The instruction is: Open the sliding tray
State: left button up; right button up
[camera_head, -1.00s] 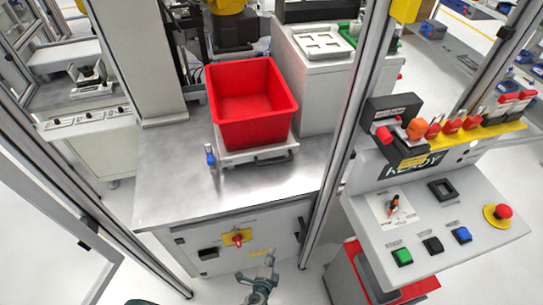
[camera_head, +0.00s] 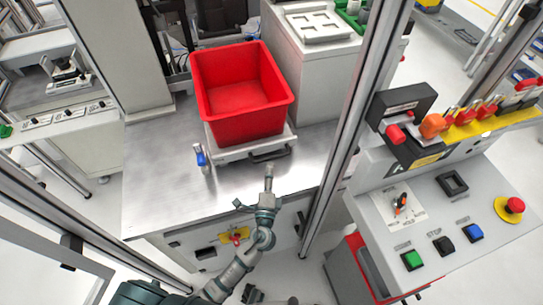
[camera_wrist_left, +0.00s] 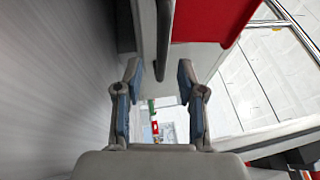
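The light grey sliding tray (camera_head: 230,151) sits on the metal bench top under a red bin (camera_head: 240,95). Its dark bar handle (camera_head: 271,153) is on the front face. My left gripper (camera_head: 268,172) reaches over the bench from below, just in front of the handle. In the left wrist view, its two fingers (camera_wrist_left: 158,78) are open and apart, with the dark handle (camera_wrist_left: 163,40) reaching to the gap between the tips; I see no grip on it. A blue-handled latch (camera_head: 200,158) stands left of the tray. My right gripper is not visible.
The steel bench (camera_head: 160,170) has free surface left of and before the tray. A metal frame post (camera_head: 345,125) stands close on the right. Beyond it is a control panel (camera_head: 430,220) with buttons. A grey cabinet (camera_head: 315,65) stands behind right.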

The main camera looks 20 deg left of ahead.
aim_at(274, 157)
pick_arm(q)
jog(key=x, duration=0.4)
jog(key=shift+w+a+r, duration=0.1)
jog(key=shift+w, duration=0.55)
jog(key=shift+w+d+r, duration=0.1)
jog(key=shift+w+d, duration=0.1)
jog(key=shift+d, duration=0.25)
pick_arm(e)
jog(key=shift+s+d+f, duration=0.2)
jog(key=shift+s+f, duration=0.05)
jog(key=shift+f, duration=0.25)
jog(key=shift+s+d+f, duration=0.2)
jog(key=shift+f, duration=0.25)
pick_arm(q)
jog(key=shift+a, duration=0.4)
grip_shut()
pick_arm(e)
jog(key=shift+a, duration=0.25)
